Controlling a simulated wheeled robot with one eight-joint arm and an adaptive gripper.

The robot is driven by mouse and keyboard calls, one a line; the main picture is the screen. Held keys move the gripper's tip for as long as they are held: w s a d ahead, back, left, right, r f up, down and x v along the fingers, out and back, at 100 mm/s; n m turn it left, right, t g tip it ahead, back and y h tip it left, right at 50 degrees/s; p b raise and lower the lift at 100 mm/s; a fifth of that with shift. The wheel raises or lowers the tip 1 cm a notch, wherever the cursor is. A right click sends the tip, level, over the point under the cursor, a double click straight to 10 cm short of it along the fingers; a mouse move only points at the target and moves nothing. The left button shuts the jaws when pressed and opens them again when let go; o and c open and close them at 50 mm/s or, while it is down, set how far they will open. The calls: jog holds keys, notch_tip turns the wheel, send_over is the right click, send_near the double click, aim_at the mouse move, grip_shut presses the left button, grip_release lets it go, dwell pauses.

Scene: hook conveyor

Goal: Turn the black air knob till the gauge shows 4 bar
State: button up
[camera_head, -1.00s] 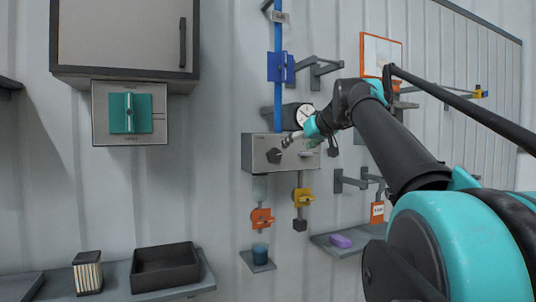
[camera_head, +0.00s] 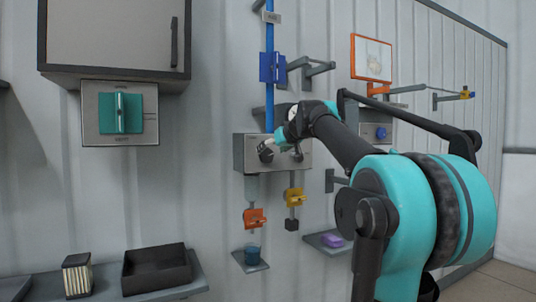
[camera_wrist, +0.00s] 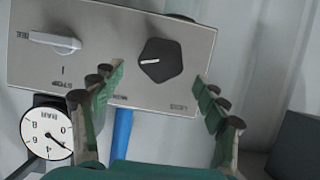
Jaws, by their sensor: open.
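The black knob (camera_wrist: 160,61), five-sided with a white mark, is on a grey control box (camera_wrist: 118,25). In the head view the knob (camera_head: 265,152) shows at the left of the box front. My gripper (camera_wrist: 160,82) is open and empty, with one finger on each side of the knob and the knob between or just beyond the tips; contact is not visible. The round white gauge (camera_wrist: 47,133) appears upside down at lower left in the wrist view. Its needle points between 0 and 4, near 2.
A white lever (camera_wrist: 55,42) sits beside the knob on the box. A blue pipe (camera_head: 269,100) meets the box top. Orange (camera_head: 255,218) and yellow (camera_head: 295,197) valves hang below. A black tray (camera_head: 157,270) stands at lower left.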

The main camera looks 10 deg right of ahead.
aim_at(270, 154)
jog(key=shift+x, duration=1.85)
jog(key=shift+c, duration=0.5)
jog(key=c, duration=1.1)
jog(key=shift+o, duration=0.2)
jog(key=shift+d+m, duration=0.1)
jog(key=shift+m, duration=0.2)
jog(key=m+y, duration=0.2)
jog(key=m, duration=0.1)
jog(key=shift+w+d+f+m+g+y, duration=0.15)
jog(key=shift+d+m+g+y, duration=0.15)
jog(key=shift+d+m+y, duration=0.1)
jog(key=m+y, duration=0.1)
jog(key=m, duration=0.1)
jog(key=m+y, duration=0.1)
jog(key=m, duration=0.1)
jog(key=shift+d+f+y, duration=0.1)
jog(key=shift+f+y, duration=0.15)
jog(key=shift+y, duration=0.15)
jog(key=shift+m, duration=0.4)
